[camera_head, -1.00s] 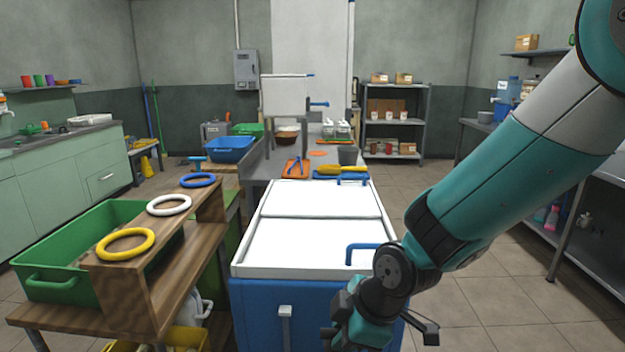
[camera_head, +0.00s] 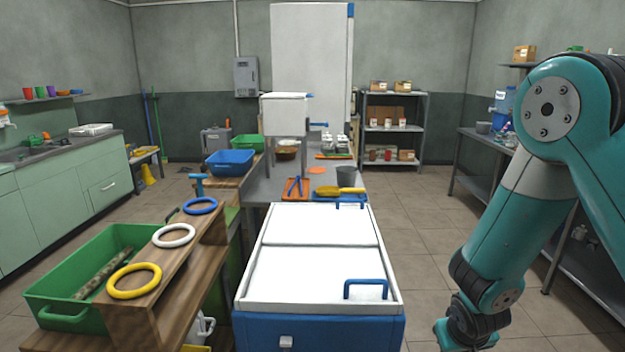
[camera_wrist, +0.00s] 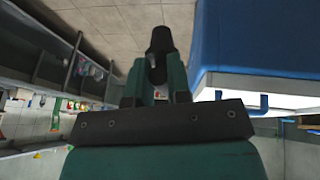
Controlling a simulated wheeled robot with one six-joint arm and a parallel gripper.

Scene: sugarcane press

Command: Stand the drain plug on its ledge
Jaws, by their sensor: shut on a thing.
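My gripper (camera_wrist: 157,82) shows in the wrist view with its two green fingers closed around a dark, rounded piece (camera_wrist: 159,42), which I take to be the drain plug. The piece sticks out beyond the fingertips, over the tiled floor and beside a blue wall of the chest. In the head view my arm hangs at the lower right, right of the chest, and the fingers and the held piece are below the picture edge. I cannot tell which surface is the plug's ledge.
A blue chest (camera_head: 320,333) with white lids and blue handles stands in front. A wooden stand with yellow, white and blue rings (camera_head: 174,236) and a green crate (camera_head: 70,317) are left. A white press box (camera_head: 284,110) stands behind. Open floor lies right of the chest.

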